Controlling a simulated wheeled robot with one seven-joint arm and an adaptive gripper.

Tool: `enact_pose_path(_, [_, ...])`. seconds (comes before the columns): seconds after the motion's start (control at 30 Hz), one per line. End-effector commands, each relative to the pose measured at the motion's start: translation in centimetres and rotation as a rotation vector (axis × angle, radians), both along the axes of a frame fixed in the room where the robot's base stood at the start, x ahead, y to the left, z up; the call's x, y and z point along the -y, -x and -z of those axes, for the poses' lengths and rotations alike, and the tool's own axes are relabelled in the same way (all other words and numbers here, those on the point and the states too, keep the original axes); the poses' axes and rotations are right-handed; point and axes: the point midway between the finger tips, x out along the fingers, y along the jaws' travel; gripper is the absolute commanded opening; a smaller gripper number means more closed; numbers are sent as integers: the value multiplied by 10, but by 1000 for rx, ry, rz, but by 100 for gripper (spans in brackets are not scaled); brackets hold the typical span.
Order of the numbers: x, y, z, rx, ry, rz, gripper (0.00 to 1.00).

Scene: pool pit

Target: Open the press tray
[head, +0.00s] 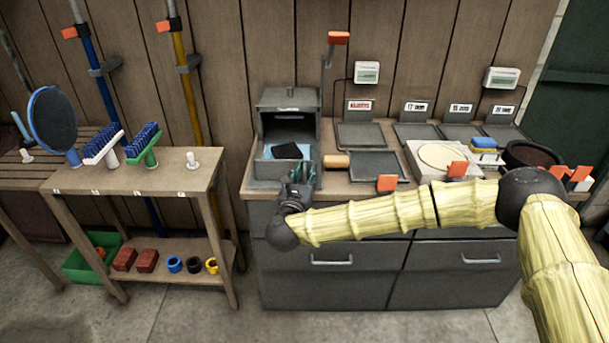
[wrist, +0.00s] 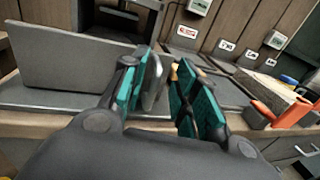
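The press (head: 287,100) is a dark grey metal box at the left end of the workbench. Its front shows an opening with the grey press tray (head: 263,168) low inside, and a black cloth-like piece (head: 287,151) with a blue edge lies there. My gripper (head: 301,178) is at the front right of the tray. In the wrist view my gripper (wrist: 168,92) is open, with a gap between its teal pads. A small grey metal part (wrist: 154,82) shows between the pads, close to the left one; I cannot tell whether they touch. A grey panel (wrist: 75,62) stands to the left.
A lever with an orange grip (head: 338,38) rises at the press's right. A wooden handle (head: 337,161) and flat dark tray (head: 375,166) lie close to my gripper's right. An orange clip (head: 387,183) is at the bench edge. A brush table (head: 160,180) stands left.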

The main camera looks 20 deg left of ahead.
Motion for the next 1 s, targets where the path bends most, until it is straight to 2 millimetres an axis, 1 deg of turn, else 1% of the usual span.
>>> enact_pose_path(0.23, [-1,2,0,-1,0,-3,30])
enact_pose_path(0.37, [0,11,1,-1,0,-3,30])
enact_pose_path(0.47, [2,25,1,-2,-1,-4,30])
enact_pose_path(0.8, [9,86,1,-2,0,-4,30])
enact_pose_path(0.9, [11,100,1,-2,-1,-4,30])
enact_pose_path(1.0, [13,110,1,-2,-1,-3,30])
